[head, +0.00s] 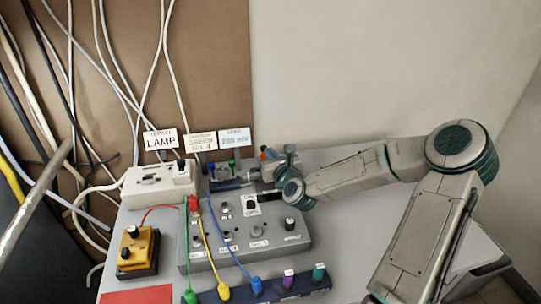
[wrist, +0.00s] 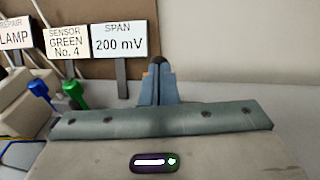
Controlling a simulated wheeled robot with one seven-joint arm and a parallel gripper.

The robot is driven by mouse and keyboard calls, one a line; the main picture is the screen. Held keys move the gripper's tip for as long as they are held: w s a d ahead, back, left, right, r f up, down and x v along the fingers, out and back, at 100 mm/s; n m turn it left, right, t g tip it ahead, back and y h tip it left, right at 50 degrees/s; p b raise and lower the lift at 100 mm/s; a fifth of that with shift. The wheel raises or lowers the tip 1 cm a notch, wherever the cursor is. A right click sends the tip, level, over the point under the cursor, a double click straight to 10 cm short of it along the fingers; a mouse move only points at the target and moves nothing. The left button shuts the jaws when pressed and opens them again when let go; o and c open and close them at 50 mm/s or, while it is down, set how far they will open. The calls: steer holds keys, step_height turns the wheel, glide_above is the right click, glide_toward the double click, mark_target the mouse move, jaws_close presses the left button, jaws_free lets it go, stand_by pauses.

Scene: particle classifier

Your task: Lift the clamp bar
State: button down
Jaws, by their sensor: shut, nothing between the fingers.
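My gripper (head: 266,152) is at the back of the grey bench, right of the sign cards. In the wrist view its two blue-grey fingers (wrist: 158,68) are together, with nothing between them. A dark blue block (head: 226,184) with a blue and a green plug stands just left of my gripper, apart from the fingers. I cannot tell for sure which part is the clamp bar; it may be on this block or hidden behind my wrist. In the wrist view the blue plug (wrist: 38,89) and green plug (wrist: 74,92) show at the left.
A grey control box (head: 255,238) with knobs lies in front of my wrist. A white lamp unit (head: 158,186), a yellow box (head: 134,250) and several coloured leads are left. Three sign cards, one reading SPAN 200 mV (wrist: 119,39), stand behind. The bench's back right is clear.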

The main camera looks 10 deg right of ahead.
steer(key=g+p, duration=0.1)
steer(key=p, duration=0.1)
steer(key=w+r+g+p, duration=0.1)
steer(key=p, duration=0.4)
steer(key=shift+w+r+g, duration=0.2)
steer(key=shift+w+g, duration=0.15)
steer(key=shift+g, duration=0.05)
steer(key=shift+w+m+g+p, duration=0.3)
steer(key=shift+w+g+p, duration=0.2)
steer(key=shift+p, duration=0.45)
steer(key=shift+w+f+g+h+p, duration=0.15)
steer(key=shift+w+g+h+p, duration=0.15)
steer(key=shift+g, duration=0.2)
steer(key=shift+w+a+f, duration=0.1)
steer(key=shift+w, duration=0.5)
